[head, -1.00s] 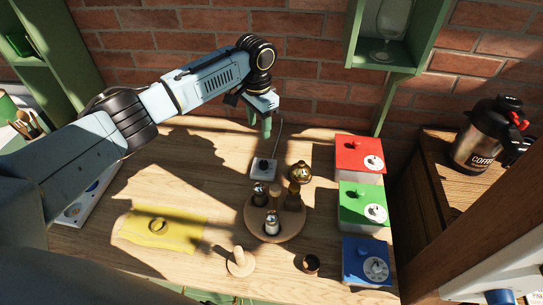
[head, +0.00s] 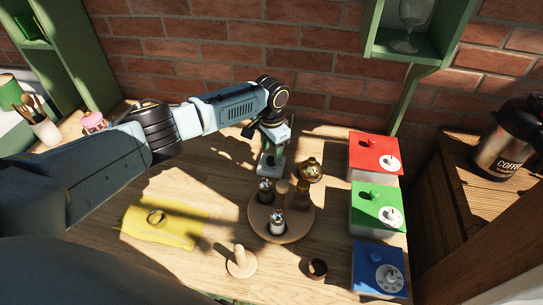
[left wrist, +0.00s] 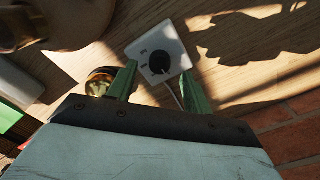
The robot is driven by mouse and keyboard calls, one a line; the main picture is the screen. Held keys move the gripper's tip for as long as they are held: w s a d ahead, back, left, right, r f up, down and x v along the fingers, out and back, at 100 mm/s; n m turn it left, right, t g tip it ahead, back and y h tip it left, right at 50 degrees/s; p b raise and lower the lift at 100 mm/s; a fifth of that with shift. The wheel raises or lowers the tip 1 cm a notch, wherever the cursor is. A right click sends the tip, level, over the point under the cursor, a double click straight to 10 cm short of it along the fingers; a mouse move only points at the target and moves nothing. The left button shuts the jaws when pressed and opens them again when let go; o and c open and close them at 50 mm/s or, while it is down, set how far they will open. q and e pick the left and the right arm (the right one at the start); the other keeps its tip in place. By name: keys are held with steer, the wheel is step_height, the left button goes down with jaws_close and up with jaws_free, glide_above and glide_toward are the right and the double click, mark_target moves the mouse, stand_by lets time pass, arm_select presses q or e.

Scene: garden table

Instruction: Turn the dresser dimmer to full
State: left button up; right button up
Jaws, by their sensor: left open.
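The dimmer is a small white box with a round black knob, and it lies on the wooden table (head: 190,185) near the wall. In the left wrist view the dimmer (left wrist: 143,45) shows whole, with its knob between the two green fingertips and a cable running from it. In the head view the dimmer (head: 264,168) is partly hidden by my left gripper (head: 272,156), which points down over it. The left gripper (left wrist: 159,72) is open and empty. I cannot tell whether its fingers touch the dimmer. My right gripper is not in view.
A round wooden tray (head: 294,235) with shakers and a brass-coloured pot (head: 312,168) stand close to the dimmer. Red (head: 363,160), green (head: 366,202) and blue (head: 367,257) boxes line the right. A yellow cloth (head: 185,225) lies left. The brick wall is behind.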

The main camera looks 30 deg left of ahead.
mark_target(271, 161)
arm_select(q)
steer(key=shift+f, duration=1.45)
steer(key=shift+c, duration=0.2)
steer(key=c, duration=0.9)
